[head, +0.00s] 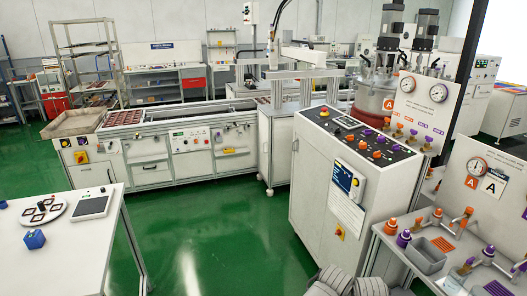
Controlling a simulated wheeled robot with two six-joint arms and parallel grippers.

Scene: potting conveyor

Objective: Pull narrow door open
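No door stands visibly ajar.
A bench with valves and a grey bin (424,254) is at right. The green floor (205,230) between is clear.

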